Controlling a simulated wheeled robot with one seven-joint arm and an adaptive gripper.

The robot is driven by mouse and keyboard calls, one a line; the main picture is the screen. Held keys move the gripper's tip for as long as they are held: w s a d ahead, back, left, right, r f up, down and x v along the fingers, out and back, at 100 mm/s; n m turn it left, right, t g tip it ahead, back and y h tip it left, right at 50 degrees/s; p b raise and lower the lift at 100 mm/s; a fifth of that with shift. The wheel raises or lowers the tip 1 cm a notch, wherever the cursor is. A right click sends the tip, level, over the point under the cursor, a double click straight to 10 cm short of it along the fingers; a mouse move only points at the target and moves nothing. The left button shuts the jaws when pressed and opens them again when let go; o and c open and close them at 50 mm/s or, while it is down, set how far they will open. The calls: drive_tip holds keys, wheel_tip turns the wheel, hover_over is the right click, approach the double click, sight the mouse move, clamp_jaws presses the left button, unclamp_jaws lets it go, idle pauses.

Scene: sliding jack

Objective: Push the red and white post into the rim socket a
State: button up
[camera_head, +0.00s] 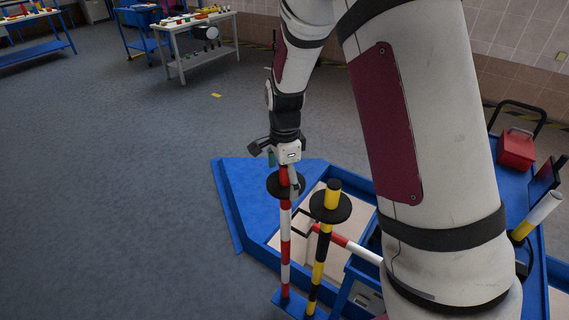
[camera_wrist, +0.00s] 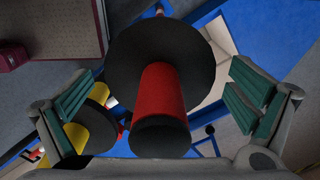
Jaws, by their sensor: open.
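The red and white post (camera_head: 285,246) stands upright at the rim of a blue platform, with a black disc (camera_head: 272,185) near its top. In the wrist view its red upper end (camera_wrist: 160,90) with a black cap lies between my fingers, in front of the disc. My gripper (camera_head: 279,158) is above the post. Its green-padded fingers (camera_wrist: 161,100) are spread wide, with gaps on both sides of the post. The post's foot meets a blue rim piece (camera_head: 300,306); whether it sits in a socket, and which one, I cannot tell.
A yellow and black post (camera_head: 320,256) with its own black disc stands close to the right. A red and white bar (camera_head: 355,246) slants behind it. My arm hides part of the blue platform (camera_head: 233,200). Open floor (camera_head: 120,200) lies to the left.

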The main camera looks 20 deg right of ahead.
drive_tip(key=shift+f, duration=1.4)
drive_tip(key=c, duration=1.8)
